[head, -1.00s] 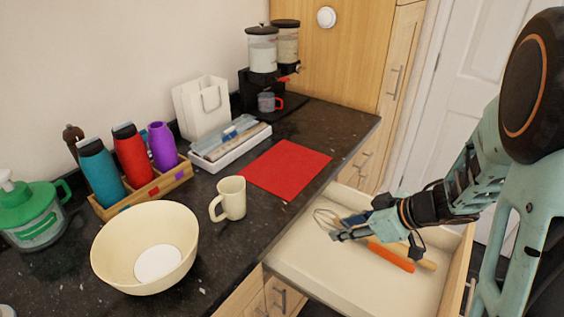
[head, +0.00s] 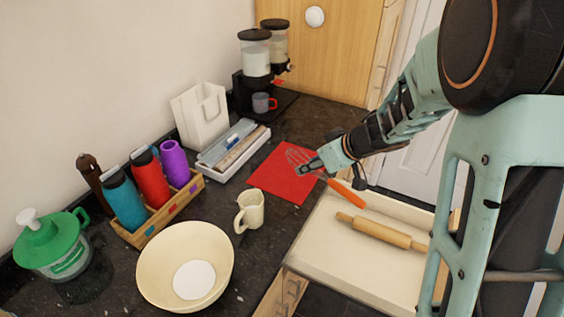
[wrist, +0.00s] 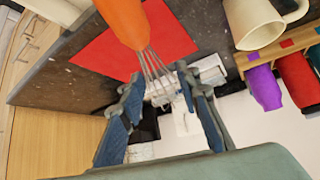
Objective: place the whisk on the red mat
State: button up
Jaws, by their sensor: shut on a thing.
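The whisk has a wire head and an orange handle (head: 347,191); in the wrist view the orange handle (wrist: 122,20) comes close to the camera. My gripper (head: 311,170) is shut on the whisk near its wires. It holds the whisk in the air, over the right part of the red mat (head: 270,181) as the head view shows it. The mat lies flat on the dark counter, and it also shows in the wrist view (wrist: 100,57). The gripper and the whisk hide part of the mat in the head view.
An open drawer (head: 335,250) holds a rolling pin (head: 382,231). A cream mug (head: 250,210) stands near the mat's front left. A white tray (head: 214,166) lies left of the mat. A cream bowl (head: 146,268) and a bottle rack (head: 168,217) are further left.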

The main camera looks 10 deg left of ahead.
jog(key=shift+w+a+r+p, duration=0.3)
jog(key=shift+a+r, duration=0.2)
jog(key=shift+r, duration=0.2)
jog(key=shift+w+a, duration=0.2)
jog(key=shift+a, duration=0.05)
jog(key=w+a+f, duration=0.2)
jog(key=w+f, duration=0.1)
jog(key=w+a+f, duration=0.2)
jog(key=w+f, duration=0.1)
jog(key=w, duration=0.1)
jog(key=w+a+f+b, duration=0.1)
jog(key=w+a+f, duration=0.1)
jog(key=w+f, duration=0.1)
jog(key=shift+w, duration=0.5)
jog(key=shift+w+a+f, duration=0.3)
jog(key=shift+w+f, duration=0.05)
jog(key=shift+f, duration=0.1)
jog(key=shift+w+f+b, duration=0.1)
jog(key=shift+f+b, duration=0.5)
jog(key=shift+f, duration=0.9)
